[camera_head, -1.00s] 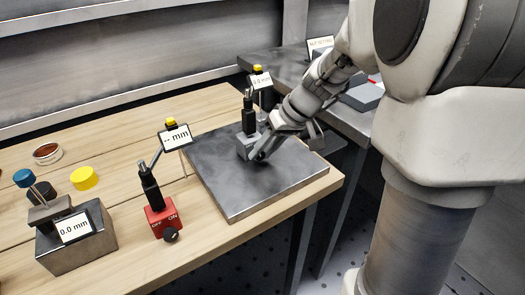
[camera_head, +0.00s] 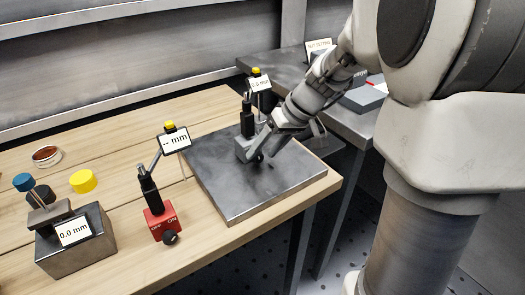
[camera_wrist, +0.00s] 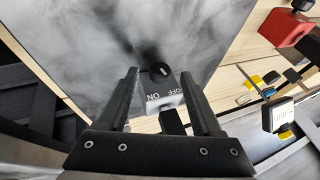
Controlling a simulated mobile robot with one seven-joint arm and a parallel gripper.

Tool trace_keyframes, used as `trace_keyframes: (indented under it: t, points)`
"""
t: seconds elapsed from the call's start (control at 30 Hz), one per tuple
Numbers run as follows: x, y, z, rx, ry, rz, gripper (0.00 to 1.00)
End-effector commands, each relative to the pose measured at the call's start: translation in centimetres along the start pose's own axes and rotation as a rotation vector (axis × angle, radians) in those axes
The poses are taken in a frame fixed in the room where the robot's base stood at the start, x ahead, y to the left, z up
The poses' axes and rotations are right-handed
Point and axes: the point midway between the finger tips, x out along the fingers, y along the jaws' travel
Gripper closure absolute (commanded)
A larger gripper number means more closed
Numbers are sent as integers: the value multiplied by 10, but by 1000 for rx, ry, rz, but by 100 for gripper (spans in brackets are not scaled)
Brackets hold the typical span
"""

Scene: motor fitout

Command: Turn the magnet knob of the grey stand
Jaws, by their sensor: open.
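The grey stand (camera_head: 243,147) stands on the dark metal plate, with a black post and a display reading 0.0 mm. Its black magnet knob (camera_head: 258,157) is on the side of the base facing my gripper. In the wrist view the knob (camera_wrist: 160,70) shows by the base face (camera_wrist: 165,98) marked ON and OFF; a small light mark shows on it. My gripper (camera_head: 270,147) is open, with one finger on either side of the knob in the wrist view (camera_wrist: 158,74). I cannot tell whether the fingers touch it.
The metal plate (camera_head: 240,200) is otherwise clear. A red stand (camera_head: 162,220) with a "-- mm" display is to its left. A dark block (camera_head: 90,255) with a 0.0 mm display, a yellow cap (camera_head: 83,181) and a round tin (camera_head: 46,156) are farther left.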

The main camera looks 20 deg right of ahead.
Motion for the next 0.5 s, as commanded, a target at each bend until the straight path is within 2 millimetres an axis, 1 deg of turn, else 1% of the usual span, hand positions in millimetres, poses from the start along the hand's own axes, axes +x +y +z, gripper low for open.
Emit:
trace_keyframes:
  t: [0.03,0.3,0.5]
  points:
    - [-14,0,-2,1,5,4,33]
    - [-81,-1,-2,0,5,5,33]
    - [-125,0,-2,1,3,4,33]
